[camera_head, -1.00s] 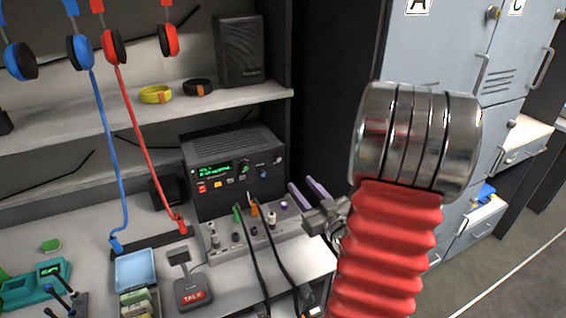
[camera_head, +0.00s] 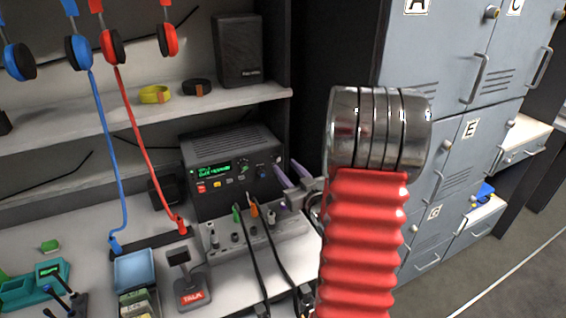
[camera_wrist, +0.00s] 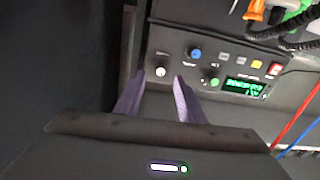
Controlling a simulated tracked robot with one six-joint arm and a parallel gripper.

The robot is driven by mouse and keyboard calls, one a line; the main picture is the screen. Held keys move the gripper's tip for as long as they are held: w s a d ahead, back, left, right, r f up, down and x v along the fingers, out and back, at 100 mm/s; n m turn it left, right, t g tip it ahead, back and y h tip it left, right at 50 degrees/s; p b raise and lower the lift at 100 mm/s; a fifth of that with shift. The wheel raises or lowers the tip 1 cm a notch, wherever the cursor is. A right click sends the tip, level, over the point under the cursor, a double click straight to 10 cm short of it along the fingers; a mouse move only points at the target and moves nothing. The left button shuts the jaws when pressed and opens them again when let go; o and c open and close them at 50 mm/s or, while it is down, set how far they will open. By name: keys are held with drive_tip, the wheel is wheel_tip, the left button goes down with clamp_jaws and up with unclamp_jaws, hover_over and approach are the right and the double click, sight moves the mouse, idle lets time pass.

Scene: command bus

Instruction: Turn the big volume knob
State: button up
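The black radio unit (camera_head: 232,150) stands on the desk with a lit green display (camera_head: 213,171). Its front has a green-marked knob (camera_head: 243,168) and a blue-capped knob (camera_head: 262,171). In the wrist view I see the blue knob (camera_wrist: 195,53), the green knob (camera_wrist: 213,82) and a pale knob (camera_wrist: 160,71). The labels are too small to read, so I cannot tell which is the volume knob. My gripper (camera_head: 287,167) is open with purple fingers at the radio's right end. In the wrist view the fingertips (camera_wrist: 159,77) flank the pale knob; contact cannot be told.
Below the radio is a grey panel (camera_head: 222,250) with green and orange plugs and black cables. A talk microphone (camera_head: 189,290) and a blue tray (camera_head: 133,268) are to the left. A shelf (camera_head: 60,136) with a speaker (camera_head: 238,50) is above. Grey lockers (camera_head: 440,60) stand right.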

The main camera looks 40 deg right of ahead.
sight(280, 159)
drive_tip(key=shift+x, duration=2.15)
clamp_jaws()
drive_tip(key=shift+d, duration=0.15)
